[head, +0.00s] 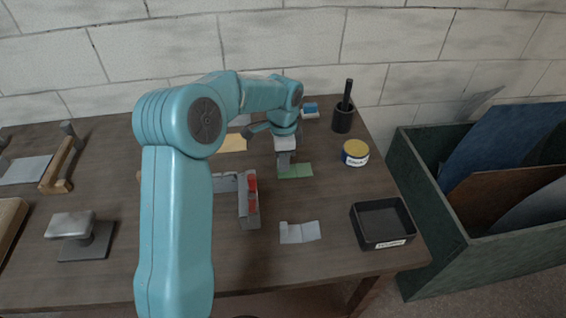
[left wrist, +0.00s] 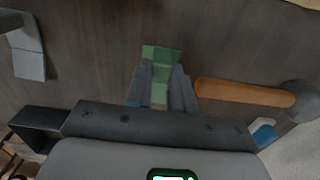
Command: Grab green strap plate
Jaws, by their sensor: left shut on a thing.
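The green strap plate (head: 296,171) lies on the wooden bench, right of the middle in the head view. My left gripper (head: 285,165) reaches down onto its left end, pointing at the bench. In the left wrist view the two grey fingers of my left gripper (left wrist: 160,92) are closed around the near part of the green strap plate (left wrist: 161,53). Its far end sticks out beyond the fingertips. I cannot tell whether the plate is clear of the bench. My right gripper is not in view.
A grey metal piece (head: 300,232) lies in front, with a black tray (head: 382,222) to its right. A yellow-lidded tin (head: 355,152) and a black cup (head: 343,117) stand at the right. A clamp-like piece with red parts (head: 252,198) sits left of the plate. A green bin (head: 470,250) adjoins the bench.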

